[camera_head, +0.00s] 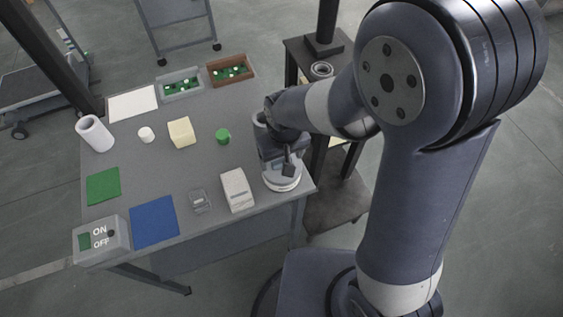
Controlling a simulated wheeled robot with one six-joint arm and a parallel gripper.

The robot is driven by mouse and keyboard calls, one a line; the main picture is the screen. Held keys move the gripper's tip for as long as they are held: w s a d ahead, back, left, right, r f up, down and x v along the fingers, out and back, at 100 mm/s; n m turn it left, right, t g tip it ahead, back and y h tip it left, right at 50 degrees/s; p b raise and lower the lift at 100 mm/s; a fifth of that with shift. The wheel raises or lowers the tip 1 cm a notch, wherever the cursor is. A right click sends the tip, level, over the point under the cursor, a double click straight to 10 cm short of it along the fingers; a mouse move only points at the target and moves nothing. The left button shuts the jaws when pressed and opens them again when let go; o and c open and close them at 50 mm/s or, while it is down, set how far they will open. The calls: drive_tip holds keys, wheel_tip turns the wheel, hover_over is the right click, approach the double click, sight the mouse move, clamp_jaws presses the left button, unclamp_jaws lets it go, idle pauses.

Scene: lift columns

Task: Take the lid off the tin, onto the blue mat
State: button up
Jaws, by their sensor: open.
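A round, pale tin (281,185) stands at the right front corner of the grey table. My gripper (288,170) is right over it, pointing down, and is open. The gripper hides most of the tin's top, so I cannot make out the lid apart from the tin, or whether the fingers touch it. The blue mat (155,221) lies flat and bare at the table's front left, well to the left of my gripper.
A white box (237,190) and a small grey box (201,200) stand between tin and mat. An ON/OFF switch box (102,240) and green mat (103,186) are left. A cream block (181,132), green cylinder (222,136) and two trays (180,96) (231,83) are farther back.

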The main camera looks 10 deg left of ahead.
drive_tip(key=shift+c, duration=0.3)
drive_tip(key=c, duration=1)
drive_tip(key=shift+r, duration=0.1)
